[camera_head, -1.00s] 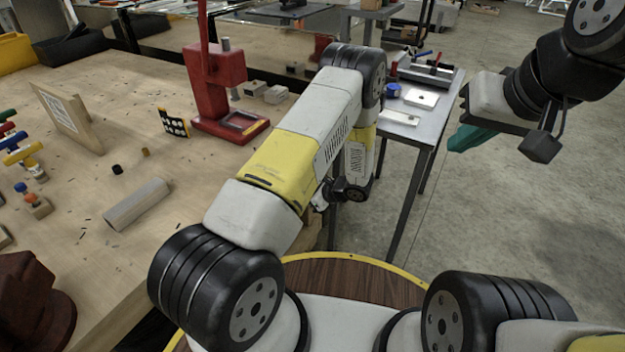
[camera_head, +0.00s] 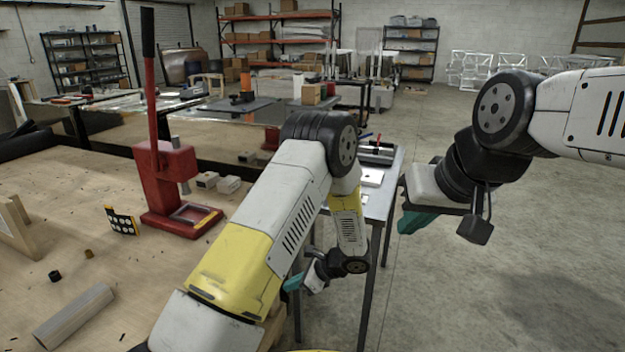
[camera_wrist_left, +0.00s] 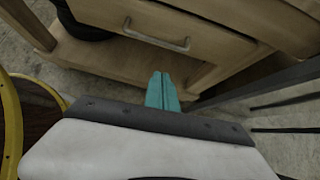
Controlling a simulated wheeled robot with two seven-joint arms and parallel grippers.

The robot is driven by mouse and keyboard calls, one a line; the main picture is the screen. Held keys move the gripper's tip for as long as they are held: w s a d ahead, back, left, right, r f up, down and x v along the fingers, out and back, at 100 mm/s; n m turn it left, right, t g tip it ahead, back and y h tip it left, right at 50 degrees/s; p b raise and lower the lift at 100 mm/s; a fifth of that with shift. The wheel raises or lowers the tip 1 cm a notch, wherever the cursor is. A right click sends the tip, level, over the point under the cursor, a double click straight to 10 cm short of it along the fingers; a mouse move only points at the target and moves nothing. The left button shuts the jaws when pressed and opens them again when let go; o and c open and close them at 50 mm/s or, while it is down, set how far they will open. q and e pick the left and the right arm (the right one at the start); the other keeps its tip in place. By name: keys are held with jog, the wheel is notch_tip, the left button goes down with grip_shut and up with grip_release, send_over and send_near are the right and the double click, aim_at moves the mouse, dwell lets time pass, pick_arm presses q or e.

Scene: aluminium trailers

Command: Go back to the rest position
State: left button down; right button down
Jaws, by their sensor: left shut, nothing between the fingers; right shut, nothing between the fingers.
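My left gripper (camera_head: 293,284) hangs low beside the right edge of the wooden workbench in the head view, with teal fingers partly hidden by its own wrist. In the left wrist view its teal fingers (camera_wrist_left: 162,92) lie together and empty, in front of a wooden cabinet with a drawer (camera_wrist_left: 160,35). My right gripper (camera_head: 415,222) is at the right, raised over the open floor. Its teal fingers point left and down, and nothing shows in them.
A wooden workbench (camera_head: 150,262) fills the left, with a red arbor press (camera_head: 165,185) and a grey bar (camera_head: 75,315) on it. A grey metal table (camera_head: 377,203) stands just behind my left arm. Concrete floor at the right is clear.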

pick_arm(q)
jog(key=s+a+r+n+g+h, duration=0.15)
jog(key=r+n, duration=0.25)
jog(key=r, duration=0.4)
jog(key=s+a+r+n+h, duration=0.2)
jog(key=s+a+r+n, duration=0.1)
jog(key=r, duration=0.4)
jog(key=s+a+r+n+h, duration=0.2)
jog(key=s+r+n, duration=0.15)
jog(key=r, duration=0.45)
jog(key=s+r+n+t+h, duration=0.4)
jog(key=s+r+n, duration=0.6)
jog(key=s+r, duration=0.4)
jog(key=shift+s+d+r+t+h, duration=0.3)
jog(key=shift+r+h, duration=0.2)
jog(key=shift+h, duration=0.35)
jog(key=shift+a, duration=0.1)
